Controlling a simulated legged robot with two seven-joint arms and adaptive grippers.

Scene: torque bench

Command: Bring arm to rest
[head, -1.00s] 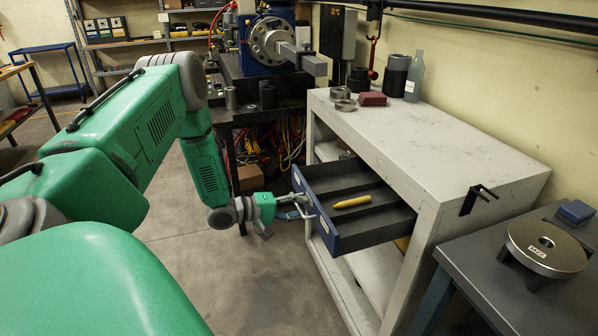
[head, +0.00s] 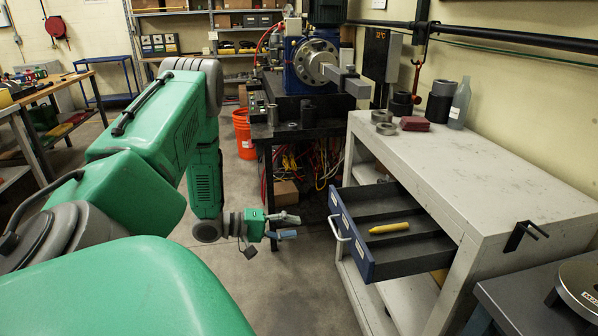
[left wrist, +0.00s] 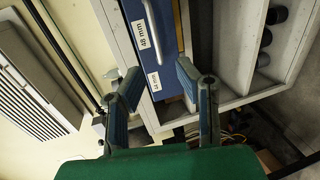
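My left arm (head: 155,160) is green and reaches in from the left of the head view, its elbow raised and its forearm hanging down. My left gripper (head: 294,227) is open and empty, apart from the handle of the pulled-out blue drawer (head: 352,238). In the left wrist view the two fingers (left wrist: 155,82) stand apart with nothing held between them. Beyond them are the blue drawer front (left wrist: 165,50) with a "48 mm" label and its grey handle (left wrist: 151,46). My right gripper is in neither view.
The open drawer juts from the light grey bench (head: 480,175) and holds a yellow marker-like stick (head: 389,228). A dark machine table (head: 290,110) is behind. The floor before the drawer is clear.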

